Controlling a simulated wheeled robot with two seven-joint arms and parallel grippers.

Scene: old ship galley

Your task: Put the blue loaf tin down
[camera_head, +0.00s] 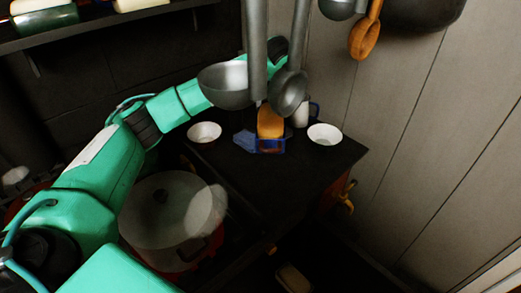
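A blue item (244,141), which looks like the blue loaf tin, is on or just above the dark counter top, between two white bowls. An orange block-like thing (270,122) shows directly above and against its right part; I cannot tell what it is. My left arm reaches in from the left, and its wrist is behind the hanging ladles. The ladles hide my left gripper, so its fingers and its hold on the tin cannot be made out. My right gripper is out of view.
White bowls stand left (204,132) and right (324,134) of the blue item. Metal ladles (288,92) hang in front of my wrist. A lidded pot (165,215) sits nearer, below my arm. The counter's front part (275,180) is clear. A plank wall (410,130) bounds the right.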

